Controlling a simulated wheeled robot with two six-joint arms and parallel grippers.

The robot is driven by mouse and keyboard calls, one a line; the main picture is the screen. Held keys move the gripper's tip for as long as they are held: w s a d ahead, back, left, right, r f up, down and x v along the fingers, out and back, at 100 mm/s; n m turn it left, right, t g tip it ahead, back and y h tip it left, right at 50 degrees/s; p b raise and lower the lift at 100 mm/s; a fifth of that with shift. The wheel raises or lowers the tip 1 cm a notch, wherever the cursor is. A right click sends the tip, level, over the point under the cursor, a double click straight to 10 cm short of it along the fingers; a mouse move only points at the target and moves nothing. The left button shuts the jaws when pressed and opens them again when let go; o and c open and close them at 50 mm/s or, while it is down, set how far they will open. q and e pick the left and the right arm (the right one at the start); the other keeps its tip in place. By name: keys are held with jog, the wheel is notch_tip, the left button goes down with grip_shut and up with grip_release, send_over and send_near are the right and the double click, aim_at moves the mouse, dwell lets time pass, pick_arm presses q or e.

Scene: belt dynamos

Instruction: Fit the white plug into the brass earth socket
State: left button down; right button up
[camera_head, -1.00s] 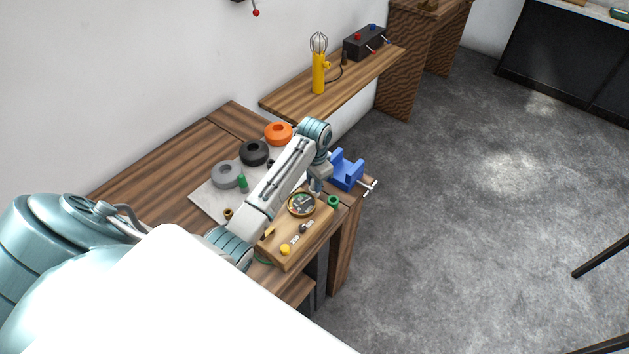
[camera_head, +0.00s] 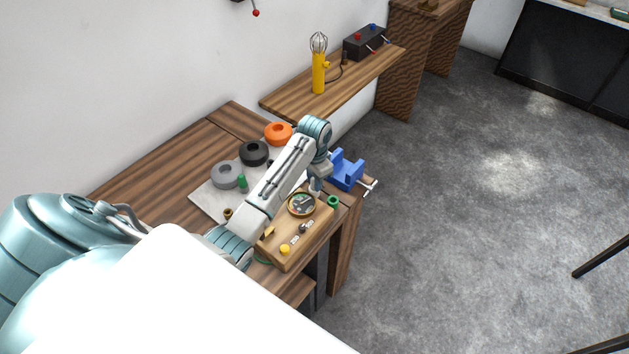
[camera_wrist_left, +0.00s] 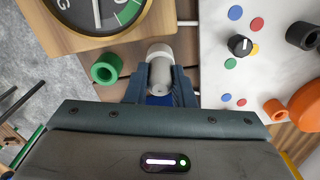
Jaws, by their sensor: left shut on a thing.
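My left gripper (camera_wrist_left: 160,92) is shut on the white plug (camera_wrist_left: 160,55), a pale rounded cylinder held between the fingertips in the left wrist view. In the head view my left gripper (camera_head: 317,186) is low beside the round dial on the wooden box, and the plug is too small to make out there. A small brass-coloured piece (camera_head: 269,232) stands at the left side of the box; I cannot tell whether it is the earth socket. The plug is apart from it. My right gripper is not in view.
The wooden box (camera_head: 287,262) carries a dial (camera_head: 302,204), a yellow knob (camera_head: 285,249) and small fittings. A green ring (camera_wrist_left: 107,68) lies close to the plug. A blue vise (camera_head: 346,171) is at the bench edge. Grey, black and orange (camera_head: 278,133) rings sit behind my arm.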

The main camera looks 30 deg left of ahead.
pick_arm(q)
jog(key=shift+r, duration=2)
jog(key=shift+s+a, duration=0.1)
